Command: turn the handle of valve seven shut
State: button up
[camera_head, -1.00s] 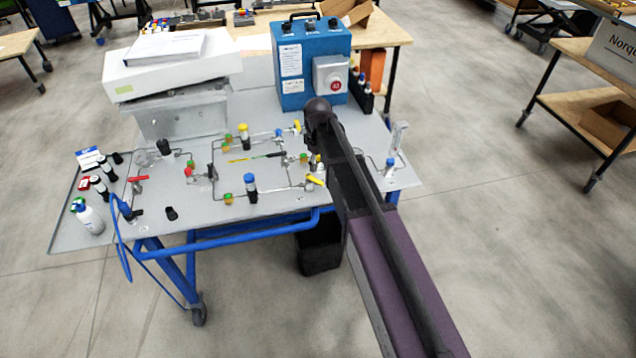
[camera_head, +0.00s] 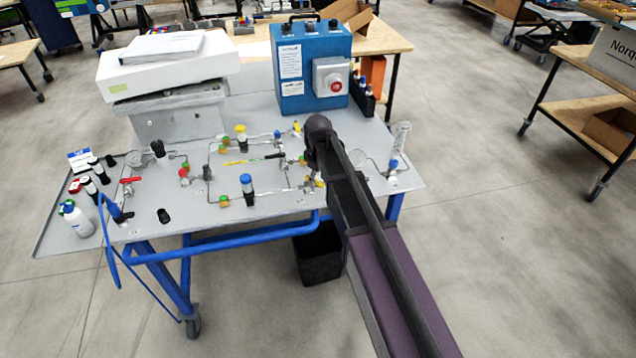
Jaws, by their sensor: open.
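A grey bench panel (camera_head: 285,205) carries thin tubing with several small valves and fittings. One yellow handle (camera_head: 297,127) shows near the back right of the tubing. Another yellow handle (camera_head: 318,181) shows at the front right, partly covered by my arm. A red handle (camera_head: 130,180) is at the left. No valve number is readable, so I cannot tell which is valve seven. My dark arm reaches over the right part of the panel, and its lower part hides fittings there. My gripper cannot be made out behind the arm.
A blue box (camera_head: 312,65) with a red button stands at the back. White equipment (camera_head: 165,75) with papers stands at the back left. A bottle (camera_head: 75,218) and several black-capped vials are at the left edge. A black bin (camera_head: 318,255) is on the floor.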

jog(key=shift+f, duration=0.1)
grip_shut()
jog(key=shift+s+m, duration=0.1)
jog(key=shift+m, duration=0.2)
jog(key=m, duration=0.1)
jog(key=a+m, duration=0.1)
jog(key=m, duration=0.1)
jog(key=shift+s, duration=0.35)
jog(key=shift+s+a+m, duration=0.2)
jog(key=shift+a+m, duration=0.1)
jog(key=shift+m, duration=0.7)
jog(key=shift+s+a+m, duration=0.15)
jog(key=shift+a+m, duration=0.15)
jog(key=shift+m, duration=0.7)
